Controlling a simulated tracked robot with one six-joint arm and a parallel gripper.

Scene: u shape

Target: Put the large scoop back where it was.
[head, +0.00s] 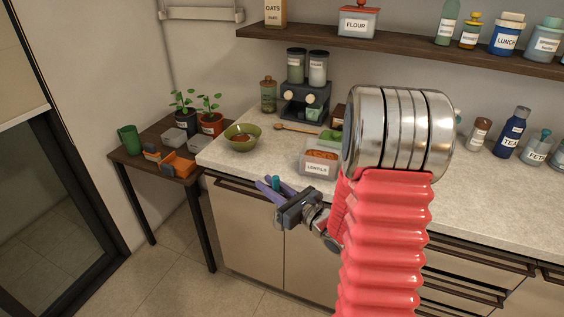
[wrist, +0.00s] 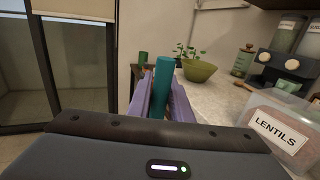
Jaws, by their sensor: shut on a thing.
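My gripper (head: 268,188) has purple fingers and is shut on a teal, rod-like handle, taken to be the large scoop (head: 276,182). In the wrist view the handle (wrist: 162,88) stands roughly upright between the fingers (wrist: 160,95). The scoop's bowl cannot be made out. The gripper appears in front of the counter's left end, left of the clear LENTILS container (head: 317,168). That container also shows at the right of the wrist view (wrist: 283,128).
A green bowl (head: 242,137) and a wooden spoon (head: 297,127) lie on the counter (head: 255,164). Floor left is clear.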

